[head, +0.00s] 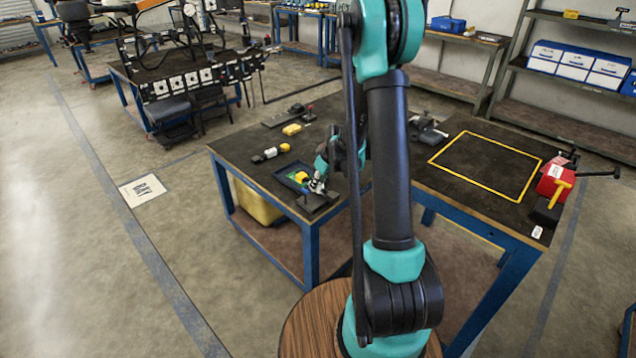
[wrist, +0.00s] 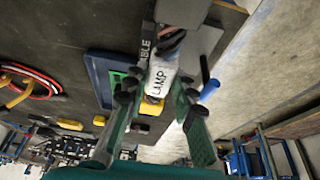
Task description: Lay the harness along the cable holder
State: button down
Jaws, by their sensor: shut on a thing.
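My gripper (head: 318,183) is low over the front edge of the left bench, by a small dark plate (head: 313,203). In the wrist view my gripper's fingers (wrist: 158,88) are closed on a white piece whose visible letters read "LAMP" (wrist: 160,80); I call it the white labelled piece. Its dark upper part is close to a dark surface with the letters "ABLE". A red, white and black looped cable (wrist: 35,78), possibly the harness, lies at the left of the wrist view. I cannot make out the harness or the cable holder for sure in the head view.
A blue tray (head: 283,176) sits beside my gripper. A white, yellow and black item (head: 270,154) and a yellow block (head: 292,129) lie behind it. The right bench has a mostly clear yellow-outlined area (head: 485,167) and a red box (head: 551,181).

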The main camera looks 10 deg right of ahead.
jog(key=shift+f, duration=0.4)
jog(key=c, duration=1.3)
grip_release()
jog(key=shift+o, duration=0.2)
jog(key=shift+r, duration=0.55)
jog(key=v, duration=1.2)
jog(key=s+d+f+m+h, duration=0.1)
jog(key=s+m, duration=0.6)
jog(key=s, duration=1.9)
jog(key=shift+s+f+h, duration=0.3)
jog(key=shift+f+h, duration=0.3)
jog(key=shift+h, duration=0.3)
jog(key=shift+d, duration=0.15)
